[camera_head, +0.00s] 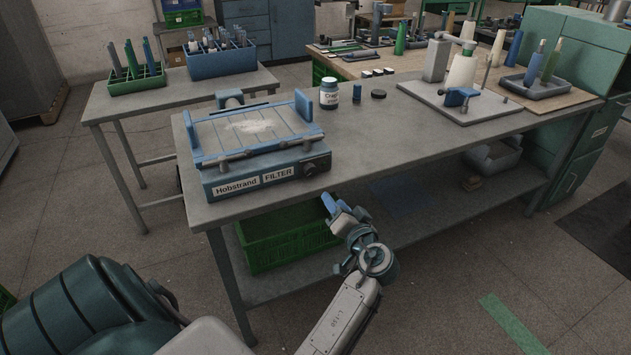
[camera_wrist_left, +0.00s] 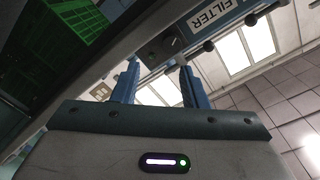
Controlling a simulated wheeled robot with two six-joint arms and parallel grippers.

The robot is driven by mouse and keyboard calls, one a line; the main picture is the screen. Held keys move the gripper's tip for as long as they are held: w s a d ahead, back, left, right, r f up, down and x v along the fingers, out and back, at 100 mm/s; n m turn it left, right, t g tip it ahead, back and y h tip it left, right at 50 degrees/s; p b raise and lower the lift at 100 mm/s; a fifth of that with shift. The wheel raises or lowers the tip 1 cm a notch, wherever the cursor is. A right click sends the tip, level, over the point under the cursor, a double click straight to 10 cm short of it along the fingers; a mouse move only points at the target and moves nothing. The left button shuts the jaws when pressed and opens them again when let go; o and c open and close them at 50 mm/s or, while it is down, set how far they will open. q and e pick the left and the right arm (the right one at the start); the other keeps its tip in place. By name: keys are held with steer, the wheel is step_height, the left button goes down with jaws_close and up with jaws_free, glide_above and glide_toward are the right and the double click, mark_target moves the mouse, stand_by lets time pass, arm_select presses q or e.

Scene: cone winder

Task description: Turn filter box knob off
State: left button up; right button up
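The blue-grey filter box (camera_head: 232,186), marked "Hobstrand FILTER", sits at the left front corner of the grey workbench. Its small dark knob (camera_head: 309,169) is on the front face, right of the label. In the left wrist view the knob (camera_wrist_left: 174,41) shows beyond the fingertips, beside the FILTER label (camera_wrist_left: 211,14). Its setting is too small to read. My left gripper (camera_head: 346,206) is in front of the bench edge, below and right of the knob, apart from it. In the left wrist view its blue fingers (camera_wrist_left: 159,66) are spread, with nothing between them. My right gripper is not in view.
The workbench (camera_head: 375,130) front edge lies between my left gripper and the bench top. A green crate (camera_head: 285,250) stands on the lower shelf. A labelled jar (camera_head: 329,94) and a black lid (camera_head: 378,94) stand behind the box. A winder stand (camera_head: 465,95) is farther right.

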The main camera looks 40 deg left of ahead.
mark_target(312, 172)
arm_select(q)
steer(key=shift+n+y, duration=0.3)
steer(key=shift+n, duration=0.6)
steer(key=x, duration=0.3)
steer(key=r+p+x, duration=0.1)
steer(key=x, duration=0.3)
steer(key=p+x, duration=0.1)
steer(key=x, duration=0.2)
steer(key=shift+s+a+r, duration=0.2)
steer(key=shift+a, duration=0.35)
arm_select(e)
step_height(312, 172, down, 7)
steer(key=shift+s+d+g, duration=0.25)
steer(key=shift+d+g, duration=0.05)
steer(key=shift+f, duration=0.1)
arm_select(q)
steer(key=c, duration=0.7)
